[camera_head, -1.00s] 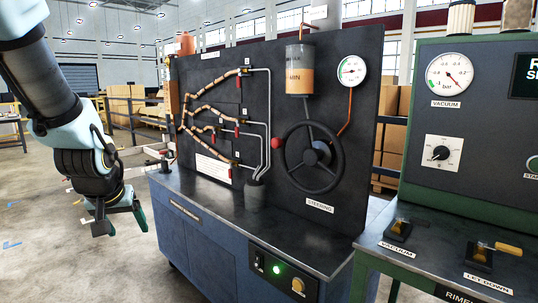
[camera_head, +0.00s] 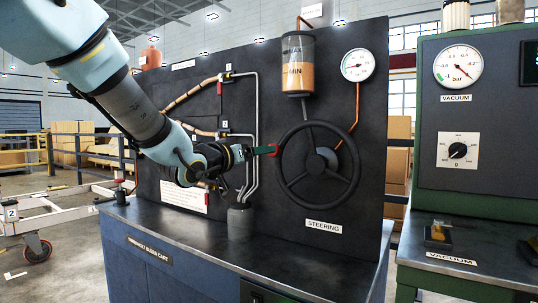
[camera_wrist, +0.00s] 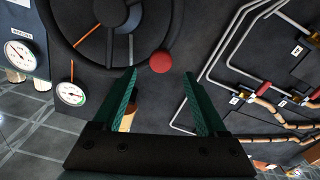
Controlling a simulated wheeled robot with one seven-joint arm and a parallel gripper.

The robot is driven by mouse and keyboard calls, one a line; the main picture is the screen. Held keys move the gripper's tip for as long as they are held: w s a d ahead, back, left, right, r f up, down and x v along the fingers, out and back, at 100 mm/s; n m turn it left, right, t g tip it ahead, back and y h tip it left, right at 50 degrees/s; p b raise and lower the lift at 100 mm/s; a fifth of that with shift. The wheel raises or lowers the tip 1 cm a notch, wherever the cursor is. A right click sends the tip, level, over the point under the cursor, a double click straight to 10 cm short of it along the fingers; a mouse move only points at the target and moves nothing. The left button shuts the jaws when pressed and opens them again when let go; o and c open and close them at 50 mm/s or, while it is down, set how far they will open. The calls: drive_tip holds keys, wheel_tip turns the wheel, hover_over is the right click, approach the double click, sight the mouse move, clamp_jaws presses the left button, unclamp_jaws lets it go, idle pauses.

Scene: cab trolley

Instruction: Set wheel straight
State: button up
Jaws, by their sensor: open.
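The black three-spoked steering wheel (camera_head: 317,162) is mounted on the dark upright panel, above the STEERING label (camera_head: 324,226). A red knob (camera_wrist: 161,62) sits at the wheel's rim, on its left side in the head view. My gripper (camera_head: 266,150) reaches from the left to the wheel's left edge. In the wrist view its two green fingers (camera_wrist: 158,74) are apart. The knob shows between and just beyond their tips, with no visible grip on it. The wheel (camera_wrist: 115,14) fills the upper left there. In the head view the fingers partly hide the knob.
A fluid reservoir (camera_head: 298,70) hangs above the wheel, with a gauge (camera_head: 357,65) to its right. Pipes (camera_head: 254,130) run left of the wheel, near my gripper. The cart top (camera_head: 200,235) is mostly clear. A green vacuum console (camera_head: 470,170) stands at right.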

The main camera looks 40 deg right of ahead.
drive_tip(key=x, duration=0.7)
drive_tip(key=shift+w+d+f, duration=0.1)
drive_tip(key=shift+d, duration=0.05)
drive_tip(key=shift+c, duration=0.2)
clamp_jaws()
idle(1.0)
